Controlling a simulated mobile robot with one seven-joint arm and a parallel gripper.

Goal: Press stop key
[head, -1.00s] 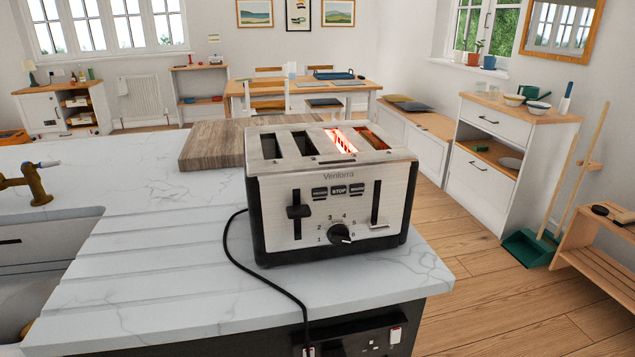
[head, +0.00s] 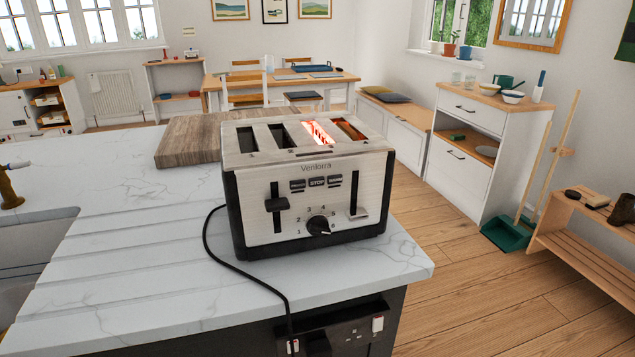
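A brushed-steel toaster (head: 305,185) with black sides stands on the marble worktop near its right corner. Its stop key (head: 317,182) is the middle of three dark keys in a row on the front, under the brand name. A dial (head: 318,226) sits below the keys. The slots on the right side glow orange-red. My gripper is not in the head view.
A wooden board (head: 188,140) lies behind the toaster. The black cord (head: 240,277) runs over the worktop's front edge to a socket panel (head: 350,335). The marble worktop (head: 130,230) is clear to the left. Floor (head: 480,290) is open to the right.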

